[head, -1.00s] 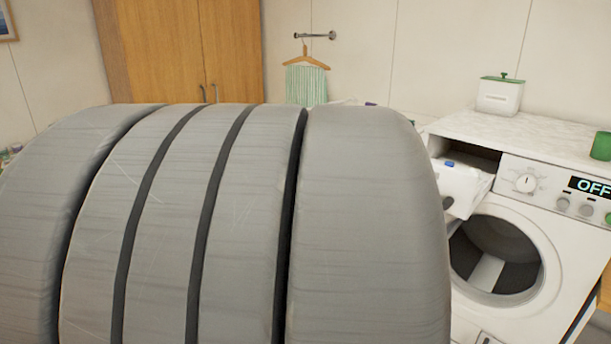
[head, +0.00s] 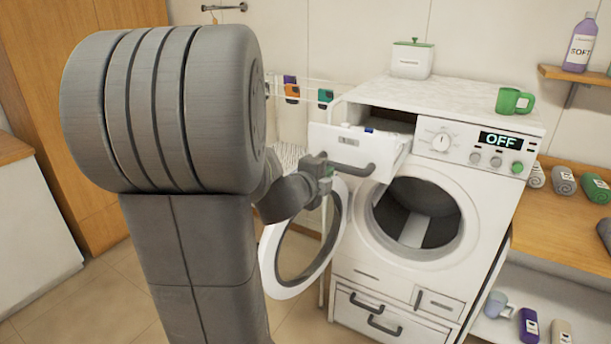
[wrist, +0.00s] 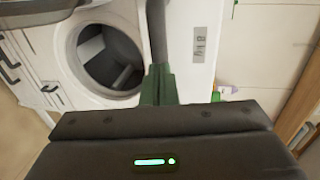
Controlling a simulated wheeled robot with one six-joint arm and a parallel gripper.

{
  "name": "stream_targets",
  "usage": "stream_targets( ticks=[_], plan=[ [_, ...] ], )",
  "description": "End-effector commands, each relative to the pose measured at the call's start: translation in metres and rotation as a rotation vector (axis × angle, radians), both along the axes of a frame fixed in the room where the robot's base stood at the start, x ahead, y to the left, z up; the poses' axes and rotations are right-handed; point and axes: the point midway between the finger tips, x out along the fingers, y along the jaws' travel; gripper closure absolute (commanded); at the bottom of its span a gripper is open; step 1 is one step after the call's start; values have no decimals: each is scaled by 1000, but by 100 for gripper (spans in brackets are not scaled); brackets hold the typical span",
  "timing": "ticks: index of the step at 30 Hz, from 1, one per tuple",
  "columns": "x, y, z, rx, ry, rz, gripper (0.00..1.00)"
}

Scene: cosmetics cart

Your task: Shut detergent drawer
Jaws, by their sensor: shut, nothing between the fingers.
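The detergent drawer (head: 338,147) sticks well out of the upper left of the washing machine (head: 465,235). It has a white front with a dark handle (head: 352,169) and a blue bit inside. My gripper (head: 329,168) is shut and empty, at the left part of the drawer front by the handle. In the wrist view, the green-tipped fingers (wrist: 160,84) sit together at the near end of the dark handle (wrist: 157,30), beside the labelled white front (wrist: 200,42). I cannot tell whether they touch it.
The round machine door (head: 335,232) hangs open below my gripper. A white container (head: 411,61) and a green mug (head: 514,101) stand on or by the machine top. A wooden shelf (head: 560,225) with rolled towels is at right.

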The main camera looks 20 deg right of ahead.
Motion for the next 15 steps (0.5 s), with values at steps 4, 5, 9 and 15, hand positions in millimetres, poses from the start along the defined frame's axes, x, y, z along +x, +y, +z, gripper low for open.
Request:
stream_targets(
  ticks=[4,5,9,15],
  plan=[
    [11,-14,-3,1,1,-1,100],
    [13,-16,-4,1,1,-1,100],
    [17,-21,-5,0,0,0,100],
    [19,-22,-5,-1,-1,0,100]
  ],
)
